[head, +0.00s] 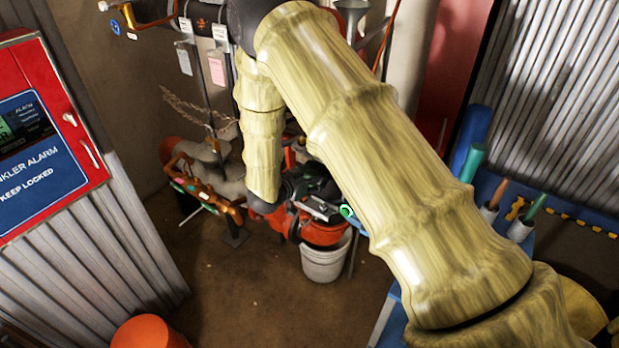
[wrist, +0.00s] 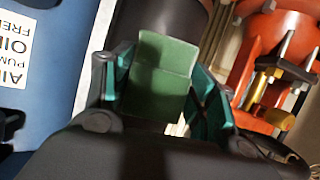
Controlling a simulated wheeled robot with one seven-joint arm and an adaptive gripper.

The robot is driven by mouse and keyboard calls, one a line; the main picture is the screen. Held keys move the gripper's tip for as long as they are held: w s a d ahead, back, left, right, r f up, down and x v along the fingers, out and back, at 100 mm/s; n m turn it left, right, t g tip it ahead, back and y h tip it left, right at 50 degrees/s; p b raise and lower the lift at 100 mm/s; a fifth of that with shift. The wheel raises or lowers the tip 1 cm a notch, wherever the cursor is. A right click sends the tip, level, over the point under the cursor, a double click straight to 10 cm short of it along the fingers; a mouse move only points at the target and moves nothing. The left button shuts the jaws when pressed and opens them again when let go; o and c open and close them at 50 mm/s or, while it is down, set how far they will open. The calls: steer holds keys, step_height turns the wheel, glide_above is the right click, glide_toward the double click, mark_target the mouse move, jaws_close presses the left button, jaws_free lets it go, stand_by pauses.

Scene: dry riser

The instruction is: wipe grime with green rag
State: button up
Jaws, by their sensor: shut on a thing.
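My gripper (wrist: 165,92) fills the lower part of the wrist view, with a teal-padded finger on each side. It is shut on the green rag (wrist: 165,62), which looks like a folded, block-like piece standing up between the fingers. A dark rounded surface (wrist: 160,15) is right behind the rag; I cannot tell whether they touch. In the head view my gripper (head: 345,212) is at the middle, above a white bucket and partly hidden by my arm. The rag is not clear there. I cannot make out any grime.
Red-orange pipework (wrist: 280,40) with bolts and a brass fitting is close on the right in the wrist view. The white bucket (head: 325,262) stands on the brown floor. A red alarm cabinet (head: 45,130) is at left, a blue rack (head: 483,190) at right.

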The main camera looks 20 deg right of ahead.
steer(key=s+d, duration=0.2)
steer(key=shift+s+d, duration=0.1)
steer(key=shift+s, duration=0.2)
steer(key=shift+w+a+r, duration=0.1)
steer(key=shift+w+a, duration=0.5)
steer(key=shift+w, duration=0.25)
steer(key=shift+w+a+r, duration=0.1)
steer(key=shift+w+a, duration=0.45)
steer(key=shift+w, duration=0.3)
steer(key=shift+p, duration=0.3)
steer(key=shift+s+d+f, duration=0.1)
steer(key=shift+s+d, duration=0.5)
steer(key=shift+s, duration=0.3)
steer(key=shift+s+d, duration=0.55)
steer(key=shift+s, duration=0.3)
